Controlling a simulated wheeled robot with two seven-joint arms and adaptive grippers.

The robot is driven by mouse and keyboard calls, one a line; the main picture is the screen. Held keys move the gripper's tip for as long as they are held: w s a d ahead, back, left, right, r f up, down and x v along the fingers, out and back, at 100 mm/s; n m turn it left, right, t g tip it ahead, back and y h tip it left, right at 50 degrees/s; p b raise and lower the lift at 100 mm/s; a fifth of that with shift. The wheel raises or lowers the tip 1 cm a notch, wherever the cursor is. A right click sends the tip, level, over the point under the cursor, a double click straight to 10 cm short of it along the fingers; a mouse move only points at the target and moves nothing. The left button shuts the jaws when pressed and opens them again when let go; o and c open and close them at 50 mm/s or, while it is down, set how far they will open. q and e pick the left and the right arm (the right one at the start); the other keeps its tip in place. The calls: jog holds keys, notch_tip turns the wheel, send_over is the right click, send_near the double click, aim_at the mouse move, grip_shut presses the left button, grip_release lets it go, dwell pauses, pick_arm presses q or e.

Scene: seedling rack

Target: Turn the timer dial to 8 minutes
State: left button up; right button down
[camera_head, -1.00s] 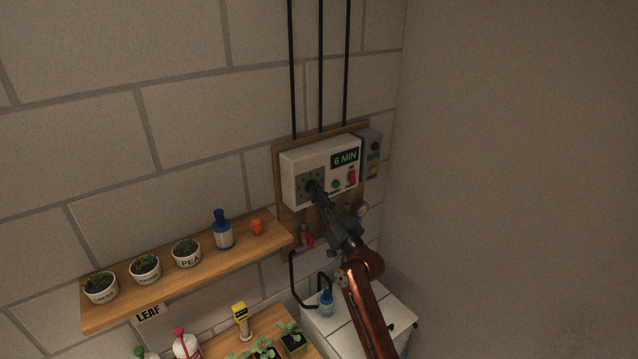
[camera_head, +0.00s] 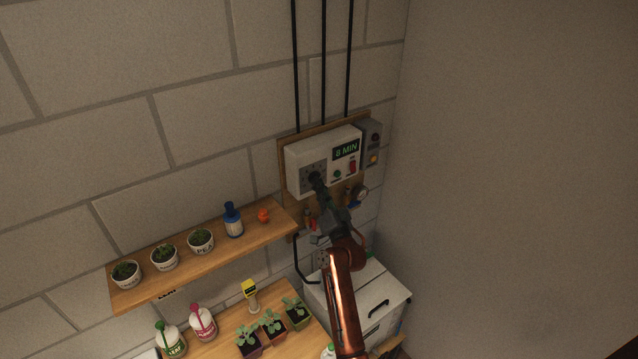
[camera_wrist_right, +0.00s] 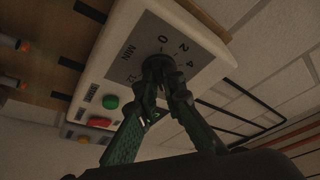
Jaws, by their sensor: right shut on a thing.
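The timer box (camera_head: 295,157) is a white unit on a wooden board on the wall. Its display (camera_head: 346,149) reads 8 MIN. The timer dial (camera_wrist_right: 155,65) is dark and sits on a grey scale plate (camera_wrist_right: 190,48) with printed numbers, shown in the right wrist view. My right gripper (camera_head: 317,180) reaches the box from below and is shut on the dial, its fingers (camera_wrist_right: 163,82) on either side of it. The fingers hide much of the dial, and its pointer cannot be made out. My left gripper is not in view.
A green button (camera_wrist_right: 111,102) and a red switch (camera_wrist_right: 99,122) sit beside the dial plate. A grey box (camera_head: 373,143) is mounted at the right. A wooden shelf (camera_head: 190,269) with pots and bottles is at lower left; a white chest (camera_head: 381,290) stands below.

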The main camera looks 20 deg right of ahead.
dwell(0.3)
jog(key=c, duration=2.1)
grip_release()
jog(key=v, duration=0.7)
jog(key=shift+s, duration=0.25)
